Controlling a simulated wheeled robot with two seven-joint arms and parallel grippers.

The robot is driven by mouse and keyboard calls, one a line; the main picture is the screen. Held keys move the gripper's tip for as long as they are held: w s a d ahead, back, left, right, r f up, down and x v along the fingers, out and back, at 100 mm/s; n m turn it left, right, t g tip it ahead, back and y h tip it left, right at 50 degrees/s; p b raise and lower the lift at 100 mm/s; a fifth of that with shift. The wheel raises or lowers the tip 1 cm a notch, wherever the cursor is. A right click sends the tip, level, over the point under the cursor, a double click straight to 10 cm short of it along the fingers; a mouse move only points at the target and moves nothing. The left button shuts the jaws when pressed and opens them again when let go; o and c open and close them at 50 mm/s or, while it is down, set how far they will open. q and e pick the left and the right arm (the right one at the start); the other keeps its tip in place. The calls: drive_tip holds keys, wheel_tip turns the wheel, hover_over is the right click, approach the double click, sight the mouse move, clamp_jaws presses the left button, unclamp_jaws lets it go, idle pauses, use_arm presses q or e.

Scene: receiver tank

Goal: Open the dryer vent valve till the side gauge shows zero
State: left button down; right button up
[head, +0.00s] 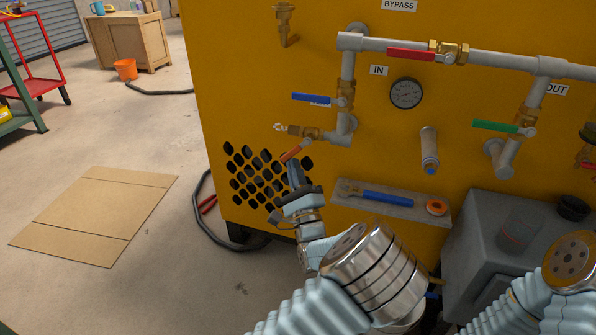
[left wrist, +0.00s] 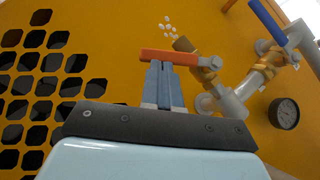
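The vent valve is a small brass fitting (head: 305,132) low on the yellow panel, with an orange lever (head: 293,152). White specks (head: 279,127) hang at its open mouth. My left gripper (head: 294,166) is at the lever. In the left wrist view its two blue fingers (left wrist: 164,84) are close together, with their tips at the orange lever (left wrist: 170,57), which lies across them rather than between them. Whether they touch is hard to tell. A round dark gauge (head: 406,93) is on the panel; its reading is too small to tell. My right gripper is out of view.
Grey pipes carry a blue lever (head: 311,97), a red lever (head: 411,55) and a green lever (head: 496,126). A grey box (head: 468,245) stands at the right.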

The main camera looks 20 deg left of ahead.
use_arm(q)
drive_tip(key=m+t, duration=0.1)
drive_tip(key=a+m+h, duration=0.1)
drive_tip(key=m+t+h, duration=0.1)
drive_tip(key=m, duration=0.1)
drive_tip(key=shift+a+r+t, duration=0.3)
drive_tip(key=shift+a+r, duration=0.05)
drive_tip(key=shift+r, duration=0.05)
drive_tip(key=shift+a+r, duration=0.3)
drive_tip(key=shift+a, duration=0.05)
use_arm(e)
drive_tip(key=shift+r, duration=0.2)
use_arm(q)
drive_tip(key=shift+a, duration=0.1)
drive_tip(key=shift+f, duration=0.15)
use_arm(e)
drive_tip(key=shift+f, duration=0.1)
